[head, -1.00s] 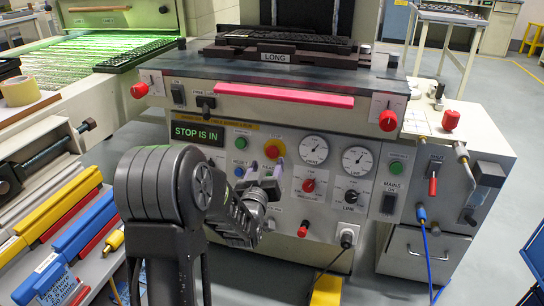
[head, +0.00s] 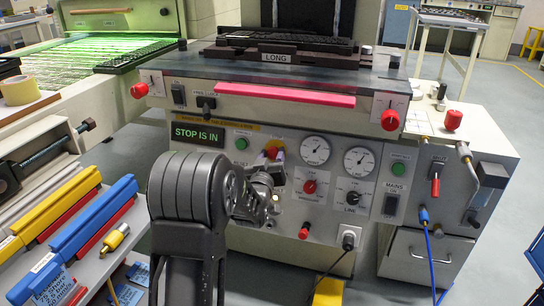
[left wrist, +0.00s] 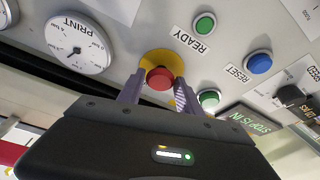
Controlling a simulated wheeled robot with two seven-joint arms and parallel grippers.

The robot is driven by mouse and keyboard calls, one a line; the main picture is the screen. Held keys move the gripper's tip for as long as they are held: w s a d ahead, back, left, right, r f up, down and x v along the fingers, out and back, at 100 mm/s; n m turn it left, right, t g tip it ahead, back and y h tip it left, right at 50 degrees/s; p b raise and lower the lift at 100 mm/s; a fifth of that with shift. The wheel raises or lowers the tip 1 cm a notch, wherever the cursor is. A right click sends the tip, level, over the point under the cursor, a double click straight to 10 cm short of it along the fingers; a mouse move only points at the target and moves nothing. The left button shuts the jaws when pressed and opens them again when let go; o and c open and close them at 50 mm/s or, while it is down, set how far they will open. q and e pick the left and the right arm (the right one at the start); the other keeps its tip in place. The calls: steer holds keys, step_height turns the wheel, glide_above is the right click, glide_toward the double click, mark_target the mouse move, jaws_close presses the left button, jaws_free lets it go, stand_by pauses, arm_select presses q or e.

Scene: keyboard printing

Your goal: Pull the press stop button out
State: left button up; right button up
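The press stop button is a red mushroom cap (head: 272,153) on a yellow round plate (head: 275,143) in the press's front panel. The green display (head: 198,134) beside it reads "STOP IS IN". My left gripper (head: 271,158) is at the button, partly hidden by my arm. In the left wrist view the red cap (left wrist: 160,78) sits between the two fingertips of my left gripper (left wrist: 161,82), one on each side. The fingers look apart, and I cannot tell whether they touch the cap. My right gripper is in neither view.
Close by are a green READY button (left wrist: 204,25), a blue RESET button (left wrist: 258,62) and the PRINT dial (left wrist: 78,42). A pink bar (head: 285,95) and red knobs (head: 390,120) jut out above the panel. Colored trays (head: 95,215) lie at left.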

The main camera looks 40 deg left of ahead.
arm_select(q)
jaws_close()
